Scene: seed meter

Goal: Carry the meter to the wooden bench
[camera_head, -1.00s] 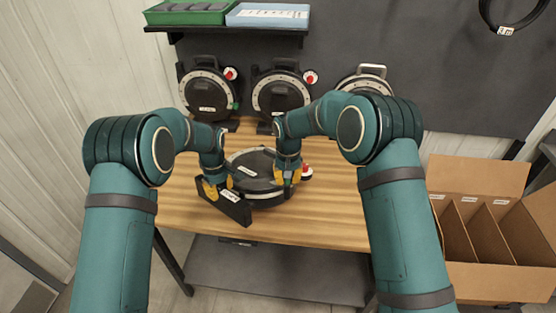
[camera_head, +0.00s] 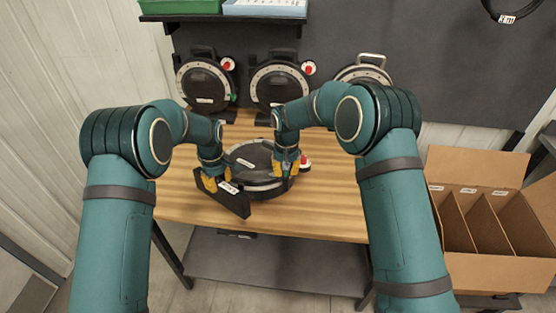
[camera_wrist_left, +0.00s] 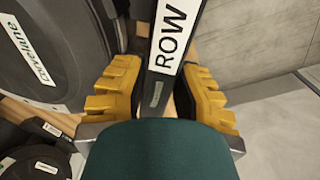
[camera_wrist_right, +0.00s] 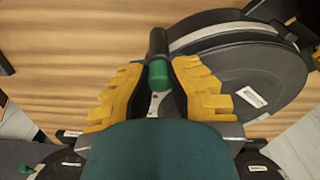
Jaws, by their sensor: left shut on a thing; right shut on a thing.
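A round black seed meter (camera_head: 262,163) lies flat on the wooden bench (camera_head: 330,205), with a red-and-white knob at its right. A black bar with a white "ROW" label (camera_wrist_left: 174,30) sits along its front left. My left gripper (camera_head: 215,182) is shut on this bar, which shows between its yellow fingers (camera_wrist_left: 157,90). My right gripper (camera_head: 287,170) is at the meter's right front. In the right wrist view its fingers (camera_wrist_right: 158,92) are shut around a dark handle with a green end (camera_wrist_right: 158,75). The fingers hide parts of the meter.
Three more round meters (camera_head: 205,85) stand upright along the bench's back edge. A shelf (camera_head: 225,18) with green and blue trays hangs above them. A divided cardboard box (camera_head: 475,210) is at the right. The bench's right side is clear.

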